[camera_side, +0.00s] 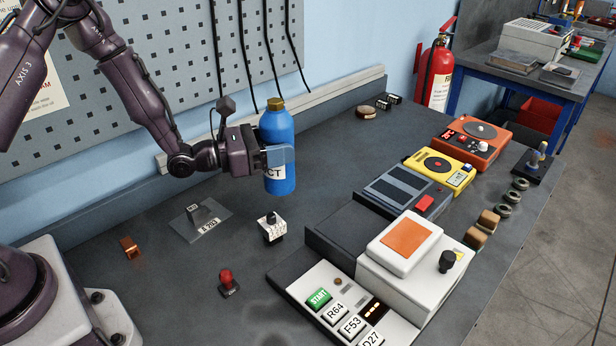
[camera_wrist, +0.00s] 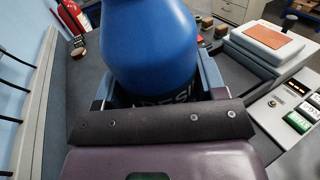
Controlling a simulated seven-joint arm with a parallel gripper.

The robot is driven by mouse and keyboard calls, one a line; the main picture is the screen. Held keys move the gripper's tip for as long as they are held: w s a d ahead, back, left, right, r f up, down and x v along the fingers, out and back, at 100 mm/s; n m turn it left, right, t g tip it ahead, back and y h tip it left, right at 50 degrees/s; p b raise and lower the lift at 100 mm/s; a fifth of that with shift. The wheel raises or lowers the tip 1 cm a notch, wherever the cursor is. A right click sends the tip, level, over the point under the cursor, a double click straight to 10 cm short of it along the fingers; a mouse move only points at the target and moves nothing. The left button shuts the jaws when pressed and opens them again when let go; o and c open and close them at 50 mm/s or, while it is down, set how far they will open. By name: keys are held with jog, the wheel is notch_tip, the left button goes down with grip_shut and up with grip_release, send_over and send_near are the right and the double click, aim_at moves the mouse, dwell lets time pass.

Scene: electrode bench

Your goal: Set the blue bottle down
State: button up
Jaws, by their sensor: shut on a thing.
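The blue bottle (camera_side: 277,130) is upright, with a gold-brown cap and a white label near its lower part. My gripper (camera_side: 279,157) is shut around the bottle's lower half. In the side view I cannot tell whether the bottle's base touches the bench (camera_side: 330,160) or hangs just above it. In the wrist view the bottle (camera_wrist: 150,45) fills the middle, between the two fingers (camera_wrist: 155,90). Its base is hidden there behind the dark gripper bar.
A white block with a black knob (camera_side: 272,230) and a red-knobbed piece (camera_side: 228,283) stand in front. A white device (camera_side: 415,270), a grey box (camera_side: 405,190), a yellow unit (camera_side: 438,170) and an orange unit (camera_side: 472,142) line the right. Bench behind the bottle is mostly clear.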

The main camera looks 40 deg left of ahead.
jog(key=w+f, duration=0.8)
jog(key=f, duration=0.2)
jog(key=shift+f, duration=0.2)
jog(key=o, duration=1.3)
jog(key=shift+f, duration=0.1)
jog(key=shift+c, duration=0.2)
